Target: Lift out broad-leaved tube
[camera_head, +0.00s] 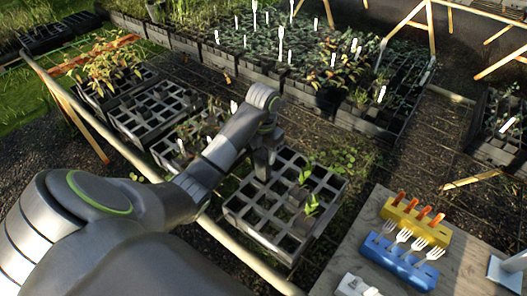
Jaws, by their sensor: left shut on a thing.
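A dark cell tray (240,222) stands on the ground in the middle. Two tubes with bright green, broad-leaved seedlings stand in its right half, one farther back (305,175) and one nearer (311,204). My left gripper (264,170) points down at the back left part of this tray, left of both green seedlings and apart from them. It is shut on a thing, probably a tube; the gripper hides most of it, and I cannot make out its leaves. My right gripper is not in view.
A bench (458,270) at the lower right bears a yellow block (416,222) with orange-handled tools and a blue block (400,262) with white forks. More trays (150,112) stand at the left. A large plant bed with white labels fills the back.

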